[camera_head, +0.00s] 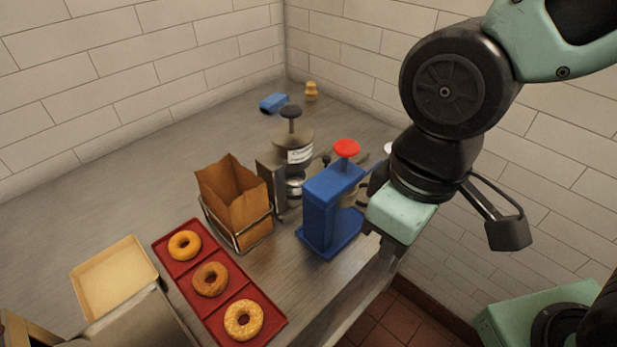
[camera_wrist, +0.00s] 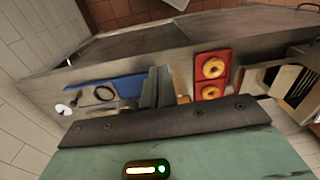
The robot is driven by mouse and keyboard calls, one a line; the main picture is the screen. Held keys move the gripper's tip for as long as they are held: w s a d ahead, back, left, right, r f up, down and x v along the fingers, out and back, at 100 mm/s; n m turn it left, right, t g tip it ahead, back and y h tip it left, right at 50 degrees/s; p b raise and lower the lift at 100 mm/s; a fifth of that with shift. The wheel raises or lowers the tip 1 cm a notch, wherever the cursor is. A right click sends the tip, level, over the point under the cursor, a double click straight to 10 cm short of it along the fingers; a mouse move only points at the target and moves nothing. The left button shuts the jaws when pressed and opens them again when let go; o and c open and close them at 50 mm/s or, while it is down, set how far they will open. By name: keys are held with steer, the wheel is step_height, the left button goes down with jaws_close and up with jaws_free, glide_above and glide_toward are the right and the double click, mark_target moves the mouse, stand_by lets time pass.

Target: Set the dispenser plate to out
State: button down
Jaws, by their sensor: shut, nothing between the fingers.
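The blue dispenser (camera_head: 327,212) with a red knob (camera_head: 346,148) stands upright near the counter's right edge. Blue surface and a dark ring (camera_wrist: 104,93) also show in the wrist view. A grey dispenser (camera_head: 297,143) with a black knob and a white label stands just behind it. I cannot make out a separate plate or its position.
A brown paper bag (camera_head: 232,199) in a wire holder stands left of the dispensers. A red tray (camera_head: 207,250) holds three bagels, and a tan tray (camera_head: 113,277) lies left. A small blue item (camera_head: 273,103) and yellow piece (camera_head: 311,91) lie behind.

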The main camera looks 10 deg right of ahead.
stand_by(0.3)
steer(key=c, duration=1.8)
jaws_free()
steer(key=o, duration=0.5)
steer(key=shift+w+r, duration=0.15)
steer(key=shift+w, duration=0.4)
steer(key=w+d+r+m+t+p, duration=0.1)
steer(key=w+d+m, duration=0.25)
steer(key=w, duration=0.65)
steer(key=w+d+r+m+p, duration=0.15)
steer(key=w+d, duration=0.25)
steer(key=w, duration=0.5)
steer(key=g, duration=0.1)
glide_toward(327, 157)
steer(key=shift+h, duration=0.3)
steer(key=f+p, duration=0.2)
steer(key=f, duration=0.1)
steer(key=f+p, duration=0.2)
steer(key=f, duration=0.1)
steer(key=f+p, duration=0.2)
steer(key=f, duration=0.2)
steer(key=shift+a, duration=0.3)
